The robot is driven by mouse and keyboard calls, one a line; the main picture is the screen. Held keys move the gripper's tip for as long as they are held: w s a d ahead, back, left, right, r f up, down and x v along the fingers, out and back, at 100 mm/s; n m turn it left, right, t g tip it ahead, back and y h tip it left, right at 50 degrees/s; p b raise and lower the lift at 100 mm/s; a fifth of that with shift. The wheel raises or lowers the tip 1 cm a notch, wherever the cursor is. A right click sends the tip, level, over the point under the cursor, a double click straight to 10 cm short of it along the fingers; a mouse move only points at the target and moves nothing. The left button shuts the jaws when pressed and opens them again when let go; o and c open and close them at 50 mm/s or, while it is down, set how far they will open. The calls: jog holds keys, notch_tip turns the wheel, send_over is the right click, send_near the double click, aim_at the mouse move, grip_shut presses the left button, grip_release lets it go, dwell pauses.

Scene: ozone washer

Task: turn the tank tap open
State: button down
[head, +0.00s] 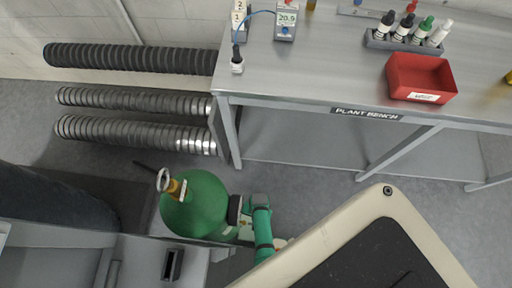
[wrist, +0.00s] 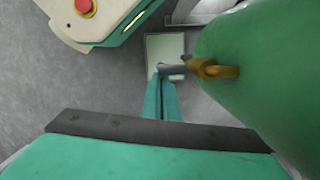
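The green tank (head: 195,207) stands on the floor at lower left in the head view, and its curved side fills the right of the wrist view (wrist: 275,65). A brass tap (wrist: 215,70) sticks out from its side, with a grey lever (wrist: 173,69) pointing left. My gripper (wrist: 162,80) has its two teal fingers side by side with only a thin dark line between them. Their tips are at the lever's outer end; I cannot tell whether they touch it. In the head view my arm is beside the tank's right side, and the tap is hidden.
A steel bench (head: 300,75) stands behind, with a red tray (head: 420,78) and several bottles on it. Ribbed pipes (head: 135,132) run along the left wall. In the wrist view a cream and teal unit with a red button (wrist: 84,6) is at upper left.

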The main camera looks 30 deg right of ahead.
jog(key=shift+s+a+f, duration=0.15)
jog(key=shift+s+a, duration=0.05)
jog(key=shift+s, duration=0.1)
jog(key=w+d+r, duration=0.4)
jog(key=d+r, duration=0.1)
jog(key=r, duration=0.5)
jog(key=shift+w+d, duration=0.2)
jog(key=shift+w, duration=0.15)
